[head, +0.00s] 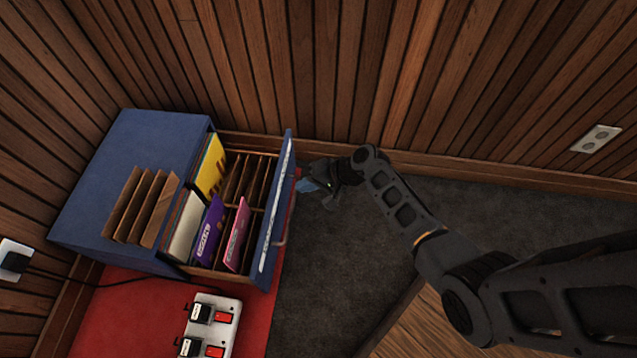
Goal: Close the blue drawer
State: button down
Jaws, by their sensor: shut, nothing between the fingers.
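The blue drawer (274,215) is pulled out to the right from a blue cabinet (150,150) in the head view. Its front panel has a pale strip along the top edge and a handle on its right face. Inside stand a yellow sleeve (211,165), a purple one (208,232), a pink one (236,236) and wooden dividers. My gripper (305,186) is shut and empty, just right of the drawer front's far half. Whether its fingertips touch the panel I cannot tell.
Wooden slats (134,207) stand on the cabinet top. A power strip (211,322) with plugs lies on the red mat (135,318). Wood-panelled walls (400,70) close the back and left. Dark carpet (330,270) right of the drawer is clear apart from my arm.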

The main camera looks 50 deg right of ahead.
aim_at(278, 188)
jog(key=w+a, duration=0.2)
jog(key=w+b, duration=0.1)
jog(key=w, duration=0.1)
jog(key=shift+a+f, duration=0.35)
jog(key=shift+a, duration=0.05)
